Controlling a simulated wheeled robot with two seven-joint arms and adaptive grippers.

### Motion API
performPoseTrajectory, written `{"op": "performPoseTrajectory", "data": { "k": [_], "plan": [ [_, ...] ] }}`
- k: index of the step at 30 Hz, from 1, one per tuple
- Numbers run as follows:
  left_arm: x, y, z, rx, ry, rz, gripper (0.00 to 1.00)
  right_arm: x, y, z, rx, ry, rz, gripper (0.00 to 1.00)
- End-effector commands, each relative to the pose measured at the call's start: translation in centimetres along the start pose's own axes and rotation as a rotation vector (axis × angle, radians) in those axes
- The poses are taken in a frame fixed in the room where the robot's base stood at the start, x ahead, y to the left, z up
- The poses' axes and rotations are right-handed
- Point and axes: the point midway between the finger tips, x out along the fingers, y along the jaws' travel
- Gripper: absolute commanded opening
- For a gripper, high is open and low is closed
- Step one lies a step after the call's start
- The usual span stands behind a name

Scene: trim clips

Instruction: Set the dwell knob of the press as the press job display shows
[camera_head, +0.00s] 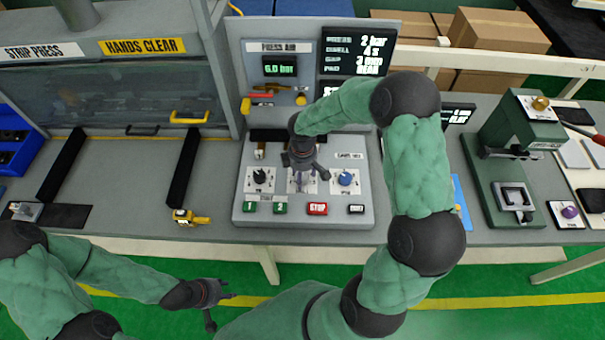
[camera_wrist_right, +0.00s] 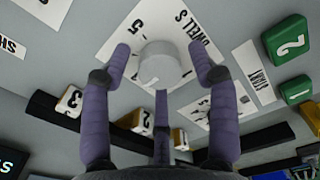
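The press job display (camera_head: 358,52) is at the top centre of the head view; its dwell line appears to read 4 s. The dwell knob (camera_wrist_right: 158,66) is a pale round knob on a white scale plate in the right wrist view. A "5" shows on the plate; its pointer direction is unclear. My right gripper (camera_head: 308,178) is over the middle dial of the panel and mostly hides it. In the wrist view its purple fingers (camera_wrist_right: 161,62) are spread around the knob, with gaps at both sides. My left gripper (camera_head: 222,311) is empty, fingers apart, in front of the bench.
A black knob (camera_head: 260,178) and a blue knob (camera_head: 346,178) flank the middle dial. Green buttons (camera_head: 280,208) and a red stop button (camera_head: 317,209) lie along the panel's front. A green press (camera_head: 515,150) stands at right. A yellow tape measure (camera_head: 186,217) lies at left.

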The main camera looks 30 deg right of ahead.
Motion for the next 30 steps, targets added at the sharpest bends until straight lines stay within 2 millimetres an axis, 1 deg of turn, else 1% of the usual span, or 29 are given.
{"op": "performPoseTrajectory", "data": {
  "k": [1, 4, 5, 11, 17, 23, 30],
  "plan": [
    [0.0, 0.0, 0.0, 0.000, 0.000, 0.000, 0.40, 0.0, 0.0, 0.0, 0.000, 0.000, 0.000, 0.39],
    [0.0, 0.0, 0.0, 0.000, 0.000, 0.000, 0.40, 0.0, 0.0, 0.0, 0.000, 0.000, 0.000, 0.10],
    [0.0, 0.0, 0.0, 0.000, 0.000, 0.000, 0.40, 0.0, 0.0, 0.0, 0.000, 0.000, 0.000, 0.08],
    [0.1, 0.0, 0.0, 0.000, 0.000, 0.000, 0.40, 0.0, 0.0, 0.0, 0.005, 0.000, 0.000, 0.08],
    [0.5, -0.2, 0.0, 0.000, 0.000, 0.000, 0.40, 0.1, 0.0, 0.0, 0.056, 0.000, 0.000, 0.08],
    [1.3, -0.5, -0.1, 0.000, 0.000, 0.000, 0.40, 0.2, 0.0, 0.0, 0.179, 0.000, 0.001, 0.08],
    [2.5, -0.9, -0.1, 0.000, 0.000, 0.000, 0.40, 0.3, 0.0, 0.0, 0.391, 0.000, 0.000, 0.08]
  ]
}}
